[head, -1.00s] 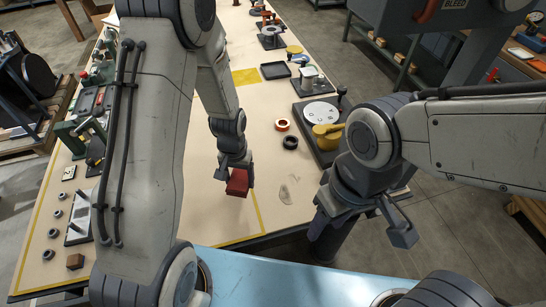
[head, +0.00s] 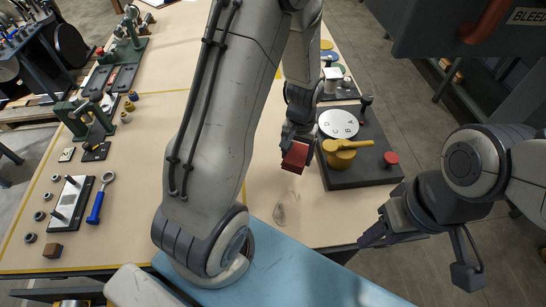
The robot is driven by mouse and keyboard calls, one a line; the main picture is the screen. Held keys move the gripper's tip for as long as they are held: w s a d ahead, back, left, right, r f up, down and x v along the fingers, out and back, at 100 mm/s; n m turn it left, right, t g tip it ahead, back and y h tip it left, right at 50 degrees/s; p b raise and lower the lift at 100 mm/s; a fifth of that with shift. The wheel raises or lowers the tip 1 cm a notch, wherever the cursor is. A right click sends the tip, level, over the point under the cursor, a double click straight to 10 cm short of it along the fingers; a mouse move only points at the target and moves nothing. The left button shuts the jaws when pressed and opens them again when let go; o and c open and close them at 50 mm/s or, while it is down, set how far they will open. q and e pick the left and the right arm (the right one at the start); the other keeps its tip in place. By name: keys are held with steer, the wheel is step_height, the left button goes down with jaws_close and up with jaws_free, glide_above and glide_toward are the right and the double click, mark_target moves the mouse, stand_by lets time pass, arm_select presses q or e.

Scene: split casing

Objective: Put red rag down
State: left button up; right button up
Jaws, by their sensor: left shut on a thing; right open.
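The red rag (head: 295,157) is a small folded dark-red block in the head view. My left gripper (head: 297,143) is shut on it and holds it over the tabletop, just left of the dark base plate. Whether the rag touches the table I cannot tell. My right gripper (head: 418,258) is open and empty, beyond the table's right edge at the lower right.
The dark base plate (head: 362,178) carries a white lettered disc (head: 338,124), a yellow handled part (head: 342,158) and a red knob (head: 391,158).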

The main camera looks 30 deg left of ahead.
arm_select(q)
steer(key=shift+w+a+n+b, duration=0.1)
steer(key=shift+w+n+b, duration=0.05)
steer(key=shift+n+b, duration=0.25)
steer(key=shift+a+r, duration=0.15)
steer(key=shift+a, duration=0.1)
steer(key=p, duration=0.2)
glide_above(266, 161)
step_height(266, 161, down, 6)
steer(key=shift+w+f, duration=0.1)
steer(key=shift+f, duration=0.1)
step_height(266, 161, down, 4)
steer(key=shift+r+p, duration=0.15)
steer(key=shift+p, duration=0.35)
steer(key=shift+f, duration=0.2)
arm_select(e)
steer(key=shift+w+a+r, duration=0.1)
steer(key=shift+r, duration=0.35)
